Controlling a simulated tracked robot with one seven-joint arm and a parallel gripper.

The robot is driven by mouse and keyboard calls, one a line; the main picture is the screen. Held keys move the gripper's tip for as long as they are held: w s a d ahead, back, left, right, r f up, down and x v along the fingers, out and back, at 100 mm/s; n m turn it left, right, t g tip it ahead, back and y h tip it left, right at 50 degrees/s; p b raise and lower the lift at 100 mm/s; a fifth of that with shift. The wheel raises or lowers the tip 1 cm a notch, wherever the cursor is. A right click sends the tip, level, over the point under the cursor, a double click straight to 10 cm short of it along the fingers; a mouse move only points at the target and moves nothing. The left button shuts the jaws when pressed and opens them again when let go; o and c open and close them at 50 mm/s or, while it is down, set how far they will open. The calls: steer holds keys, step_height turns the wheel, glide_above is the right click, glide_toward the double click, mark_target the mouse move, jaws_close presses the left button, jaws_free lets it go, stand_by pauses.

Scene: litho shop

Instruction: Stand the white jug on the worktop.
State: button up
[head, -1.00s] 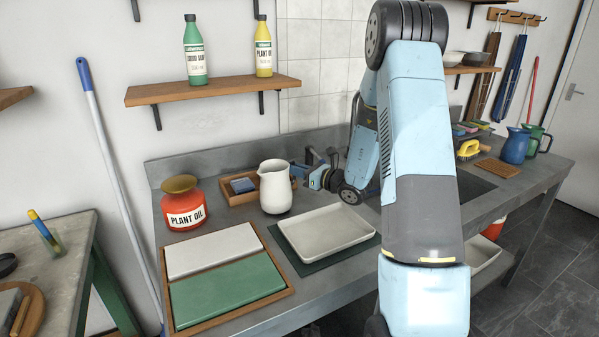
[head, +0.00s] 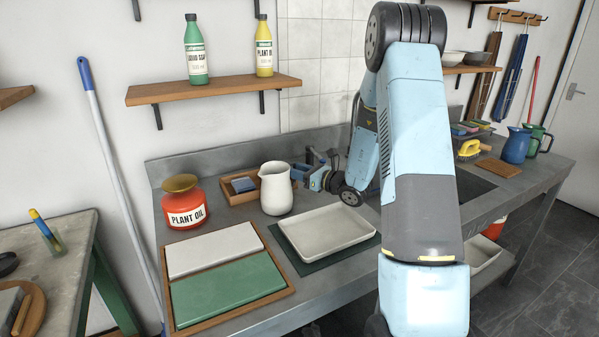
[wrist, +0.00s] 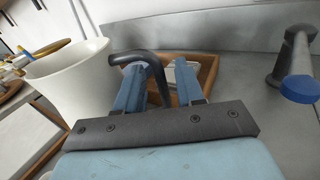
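The white jug (head: 276,190) stands upright in the head view, just in front of the small wooden tray; its base appears to be on the grey worktop (head: 215,232). In the wrist view the jug (wrist: 72,88) fills the left side, with a dark curved handle (wrist: 128,57) reaching right. My gripper (head: 308,168) is just right of the jug. In the wrist view its blue fingers (wrist: 160,75) are apart, with the lower part of the handle between them. A gap shows beside the right finger; contact on the left cannot be told.
A wooden tray (head: 229,197) with a blue block lies behind the jug. A red plant oil can (head: 184,211) stands left. A shallow white tray (head: 325,243) and a board with white and green slabs (head: 225,292) lie in front. A tap (wrist: 292,60) rises at right.

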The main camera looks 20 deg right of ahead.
steer(key=v, duration=1.1)
steer(key=shift+s+d, duration=0.2)
steer(key=shift+s, duration=0.1)
steer(key=s+a+r+n+g, duration=0.5)
steer(key=s+a+n+g, duration=0.1)
steer(key=s+a+n, duration=0.2)
steer(key=s+a+r+n+g, duration=0.6)
steer(key=s+a+n, duration=0.1)
steer(key=s+n, duration=0.1)
steer(key=s+d+r+n+t+h, duration=0.2)
steer(key=s+d+r+n+h, duration=0.1)
steer(key=s+r+n+h, duration=0.1)
steer(key=s+d+r+n+t+h, duration=0.1)
steer(key=s+d+r+n+h, duration=0.2)
steer(key=s+n+h, duration=0.4)
steer(key=s+r+n, duration=0.1)
steer(key=s, duration=0.3)
steer(key=shift+d+r+t+h, duration=0.2)
steer(key=shift+d+t+h, duration=0.1)
steer(key=shift+t, duration=0.1)
steer(key=shift+s, duration=0.1)
